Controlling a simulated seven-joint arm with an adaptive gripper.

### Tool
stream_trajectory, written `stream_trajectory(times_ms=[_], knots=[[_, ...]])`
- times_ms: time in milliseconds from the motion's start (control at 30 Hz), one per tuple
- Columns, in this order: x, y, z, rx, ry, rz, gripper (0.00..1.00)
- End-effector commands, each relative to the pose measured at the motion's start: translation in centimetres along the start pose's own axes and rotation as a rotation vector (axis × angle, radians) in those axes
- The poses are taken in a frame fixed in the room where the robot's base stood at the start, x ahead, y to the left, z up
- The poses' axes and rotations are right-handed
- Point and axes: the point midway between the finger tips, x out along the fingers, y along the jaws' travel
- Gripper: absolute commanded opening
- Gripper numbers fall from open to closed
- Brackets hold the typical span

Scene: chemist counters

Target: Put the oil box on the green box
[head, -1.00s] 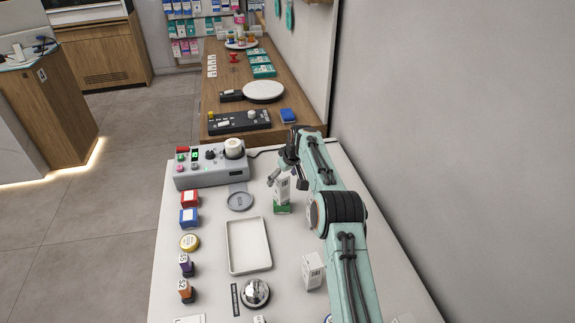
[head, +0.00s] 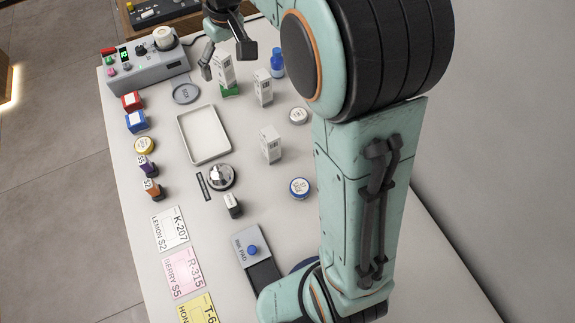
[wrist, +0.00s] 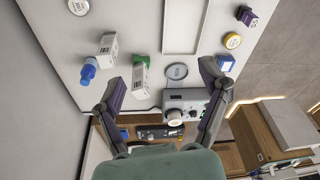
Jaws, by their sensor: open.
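A tall white box with dark print (head: 223,70), which looks like the oil box, stands upright on a green base (head: 229,91) that looks like the green box. In the wrist view, the white box (wrist: 140,82) and the green part (wrist: 141,60) also show together. My gripper (head: 228,62) is open, with its fingers wide apart. In the wrist view, the white box appears between the fingers of my gripper (wrist: 163,78), closer to the left one; I cannot tell whether they touch. The print is too small to read.
Two similar white boxes (head: 263,86) (head: 271,145), a blue bottle (head: 277,64) and a white jar (head: 298,116) stand nearby. A grey round dish (head: 186,93), an empty white tray (head: 181,123) and a grey control box (head: 150,66) lie left. Bare counter shows between them.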

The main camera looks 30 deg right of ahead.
Motion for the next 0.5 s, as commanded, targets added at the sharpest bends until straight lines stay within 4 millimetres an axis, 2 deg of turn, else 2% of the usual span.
stream_trajectory(times_ms=[33, 100, 200, 300, 400, 500], knots=[[-1.6, -1.7, 3.5, 0.021, -0.023, 0.004, 0.75], [-2.7, -3.6, 8.5, 0.06, -0.062, 0.003, 0.75], [-3.1, -6.1, 15.2, 0.112, -0.11, -0.003, 0.75], [-2.6, -7.8, 20.5, 0.155, -0.147, -0.012, 0.75], [-1.9, -9.0, 24.1, 0.182, -0.174, -0.02, 0.75], [-1.4, -9.5, 25.9, 0.196, -0.188, -0.024, 0.75]])
